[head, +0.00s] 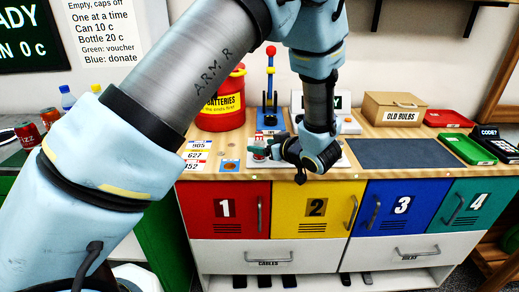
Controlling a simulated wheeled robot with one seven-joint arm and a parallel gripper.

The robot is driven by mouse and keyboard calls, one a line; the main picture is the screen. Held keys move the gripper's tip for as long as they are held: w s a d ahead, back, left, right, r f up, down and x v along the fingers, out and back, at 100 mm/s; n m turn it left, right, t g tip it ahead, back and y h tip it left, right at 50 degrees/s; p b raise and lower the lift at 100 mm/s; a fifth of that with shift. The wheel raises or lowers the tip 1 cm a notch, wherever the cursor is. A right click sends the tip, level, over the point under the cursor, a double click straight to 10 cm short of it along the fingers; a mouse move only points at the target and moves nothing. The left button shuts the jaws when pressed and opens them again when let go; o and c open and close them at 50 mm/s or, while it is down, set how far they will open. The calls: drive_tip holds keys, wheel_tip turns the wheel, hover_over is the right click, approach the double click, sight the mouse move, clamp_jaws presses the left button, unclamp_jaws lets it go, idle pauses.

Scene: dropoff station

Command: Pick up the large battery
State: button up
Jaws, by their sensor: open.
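My gripper (276,151) is at the end of the arm, low over the counter (361,130) above the red and yellow doors. It is open. A small teal and red item (258,149) shows at its left; I cannot tell whether it is touching the gripper or what it is. I cannot make out a large battery; my dark wrist and arm hide part of the counter there. A red bin (222,120) with a yellow label reading BATTERIES stands behind, partly covered by my arm.
A blue lever device with a red knob (271,51) stands close behind my gripper. An OLD BULBS box (394,108), a dark mat (407,153), red (448,118) and green (467,149) trays lie to the right. Numbered price cards (197,155) lie left. Cans (27,133) stand far left.

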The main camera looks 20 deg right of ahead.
drive_tip(key=shift+f+p+x, duration=0.2)
drive_tip(key=shift+p+x, duration=1.15)
drive_tip(key=shift+x, duration=1.55)
drive_tip(key=shift+s, duration=0.1)
clamp_jaws()
